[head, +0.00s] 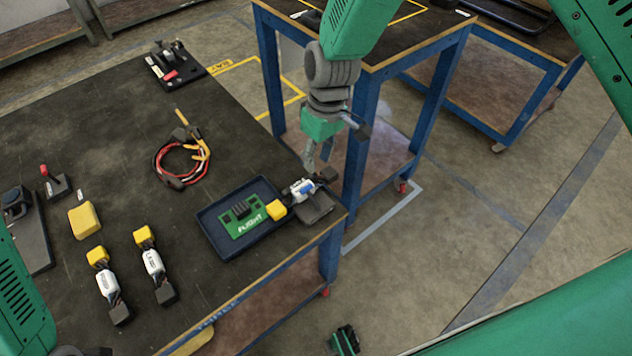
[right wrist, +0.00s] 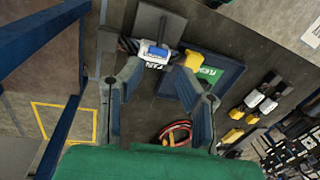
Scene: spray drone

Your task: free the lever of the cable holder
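A white-bodied connector piece with a blue part (head: 302,188) and a yellow end sits at the near right corner of the table, by a dark grey flat plate (head: 318,208). In the right wrist view the piece (right wrist: 153,57) and plate (right wrist: 160,24) lie beyond my fingertips. I cannot tell which part is the holder's lever. My right gripper (head: 318,162) is just above and behind the piece; in the wrist view its fingers (right wrist: 160,92) are spread wide with nothing between them. My left gripper is out of view.
A dark tray (head: 206,218) with a green board (head: 242,216) is beside the piece. A cable coil (head: 182,160), two similar connectors (head: 108,284) (head: 153,263), a yellow block (head: 84,219) and a red-knobbed lever (head: 45,170) lie on the table. A blue-framed table (head: 354,140) stands close behind.

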